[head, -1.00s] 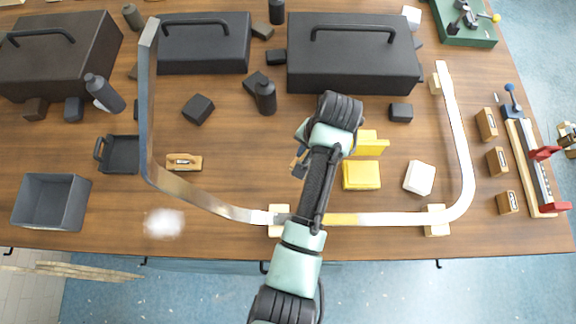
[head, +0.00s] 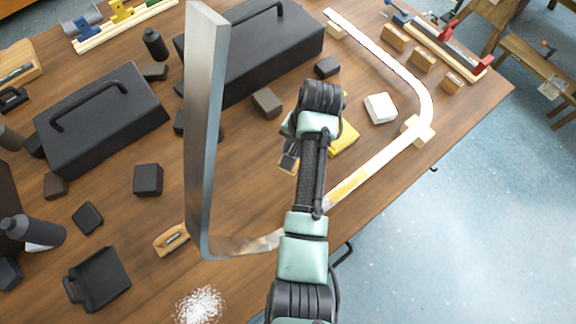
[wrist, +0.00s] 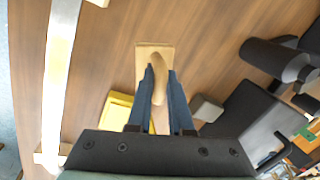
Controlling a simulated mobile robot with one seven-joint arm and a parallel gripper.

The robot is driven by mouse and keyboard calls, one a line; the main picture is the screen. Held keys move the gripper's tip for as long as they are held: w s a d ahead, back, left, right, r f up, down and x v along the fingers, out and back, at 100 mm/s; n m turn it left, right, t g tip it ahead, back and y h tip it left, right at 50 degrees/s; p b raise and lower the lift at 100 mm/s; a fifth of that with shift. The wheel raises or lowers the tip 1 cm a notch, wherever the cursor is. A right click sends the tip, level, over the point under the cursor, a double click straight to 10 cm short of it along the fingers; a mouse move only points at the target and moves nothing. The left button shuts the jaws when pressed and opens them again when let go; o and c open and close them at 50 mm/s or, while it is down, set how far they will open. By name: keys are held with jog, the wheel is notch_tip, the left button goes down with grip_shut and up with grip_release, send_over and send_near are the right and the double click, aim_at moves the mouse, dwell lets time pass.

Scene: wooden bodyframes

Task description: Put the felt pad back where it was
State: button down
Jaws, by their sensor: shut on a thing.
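My gripper (wrist: 160,76) is shut on a tan, wooden-looking block with a rounded upright handle, which I take to be the felt pad (wrist: 154,52). The handle sits between the two dark blue fingers. The pad's underside is hidden, and I cannot tell whether it touches the table. In the head view my gripper (head: 291,155) is mostly behind my own arm, over the wooden table. A yellow block or tray (head: 345,138) is just right of it, partly covered by my arm. The yellow thing also shows left of the fingers in the wrist view (wrist: 116,112).
A long bent pale metal strip (head: 375,172) curves around the work area and rises tall at the left (head: 205,130). A white block (head: 380,108) and a small dark block (head: 267,103) are nearby. Black toolboxes (head: 100,115) stand behind. White powder (head: 200,305) lies at the front.

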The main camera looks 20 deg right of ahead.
jog(key=shift+s+d+x, duration=0.15)
jog(key=shift+s+x, duration=0.05)
jog(key=shift+x, duration=0.95)
jog(key=shift+s+d+x, duration=0.15)
jog(key=shift+x, duration=1)
jog(key=shift+s+d+x, duration=0.2)
jog(key=shift+x, duration=0.95)
jog(key=shift+f, duration=0.3)
jog(key=c, duration=0.8)
grip_release()
